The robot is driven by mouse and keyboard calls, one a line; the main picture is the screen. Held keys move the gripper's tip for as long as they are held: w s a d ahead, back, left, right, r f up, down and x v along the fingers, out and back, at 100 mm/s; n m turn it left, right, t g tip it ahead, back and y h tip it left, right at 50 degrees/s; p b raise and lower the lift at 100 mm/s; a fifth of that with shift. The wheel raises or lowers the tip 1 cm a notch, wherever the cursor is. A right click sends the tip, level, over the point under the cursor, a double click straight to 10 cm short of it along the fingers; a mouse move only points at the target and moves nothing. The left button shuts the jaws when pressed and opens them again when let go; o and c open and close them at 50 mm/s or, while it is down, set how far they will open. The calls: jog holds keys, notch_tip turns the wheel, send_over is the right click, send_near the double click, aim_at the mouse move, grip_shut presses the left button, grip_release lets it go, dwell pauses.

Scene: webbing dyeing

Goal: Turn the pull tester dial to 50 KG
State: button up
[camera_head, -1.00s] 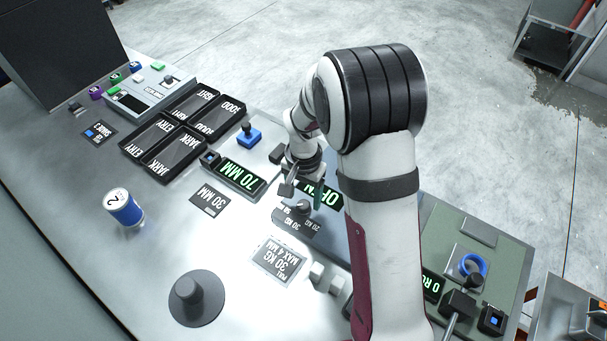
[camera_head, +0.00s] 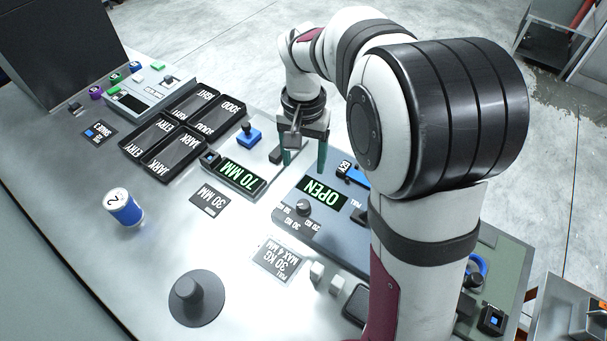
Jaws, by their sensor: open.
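The pull tester (camera_head: 342,232) is a grey-blue panel right of the middle, with a green display reading OPEN (camera_head: 315,193) upside down from this view. Its small dark round dial (camera_head: 303,207) is in plain view, with KG marks around it. The mark below it reads 30 KG and one at the right seems to read 20 KG. The left mark and the dial's pointing are too small to read surely. My gripper (camera_head: 305,162) is open and empty. Its teal fingers hang apart beyond the dial and the display, touching neither. My arm hides the tester's right end.
A 70 MM display unit (camera_head: 238,176) and a blue joystick-like block (camera_head: 249,138) stand left of my gripper. A card (camera_head: 278,259) reads 30 KG, MAX 4 MM. Black trays (camera_head: 150,160), a blue can (camera_head: 124,208) and a dark round knob (camera_head: 196,295) stand farther left.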

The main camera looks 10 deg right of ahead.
aim_at(304, 204)
notch_tip(304, 204, down, 16)
jog(key=shift+r, duration=0.1)
grip_shut()
dwell(0.4)
